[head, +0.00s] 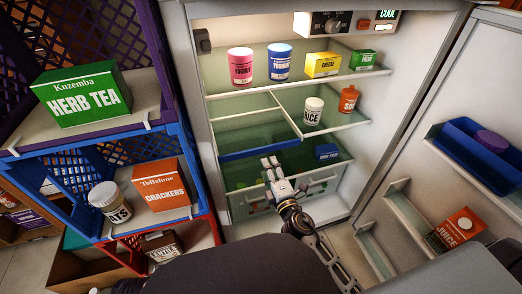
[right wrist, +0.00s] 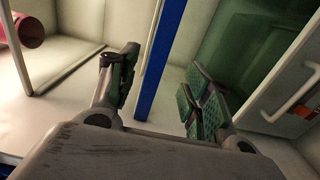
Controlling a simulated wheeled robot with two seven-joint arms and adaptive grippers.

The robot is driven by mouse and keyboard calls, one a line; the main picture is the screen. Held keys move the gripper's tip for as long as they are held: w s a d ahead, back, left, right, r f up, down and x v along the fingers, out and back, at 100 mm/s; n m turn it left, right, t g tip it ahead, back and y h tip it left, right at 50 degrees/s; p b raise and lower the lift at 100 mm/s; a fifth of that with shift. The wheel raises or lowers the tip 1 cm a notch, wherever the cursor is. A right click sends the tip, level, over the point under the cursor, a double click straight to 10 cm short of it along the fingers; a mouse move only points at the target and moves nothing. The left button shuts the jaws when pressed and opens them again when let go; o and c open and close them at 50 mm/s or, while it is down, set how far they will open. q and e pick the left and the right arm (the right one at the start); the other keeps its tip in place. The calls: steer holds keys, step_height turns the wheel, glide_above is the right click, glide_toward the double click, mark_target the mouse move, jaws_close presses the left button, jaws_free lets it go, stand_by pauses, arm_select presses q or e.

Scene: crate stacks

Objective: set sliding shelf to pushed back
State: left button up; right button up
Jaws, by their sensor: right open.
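The sliding shelf is the left part of the fridge's middle shelf, with a blue front edge (head: 258,149). That edge lies roughly in line with the front edge of the shelf's right part. My right gripper (head: 269,163) is open just below and in front of the blue edge, near its middle. In the right wrist view the blue edge (right wrist: 164,55) runs between the two open fingers (right wrist: 158,88). I cannot tell whether either finger touches it. My left gripper is not in view.
A rice jar (head: 313,112) and an orange bottle (head: 348,99) stand on the shelf's right part. The upper shelf (head: 300,88) carries yogurt tubs and boxes. Below are a blue box (head: 327,152) and a drawer (head: 245,208). The open door (head: 455,85) stands right, crates left.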

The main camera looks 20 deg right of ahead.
mark_target(261, 151)
steer(key=shift+w+a, duration=0.15)
steer(key=shift+w, duration=4.85)
jaws_close()
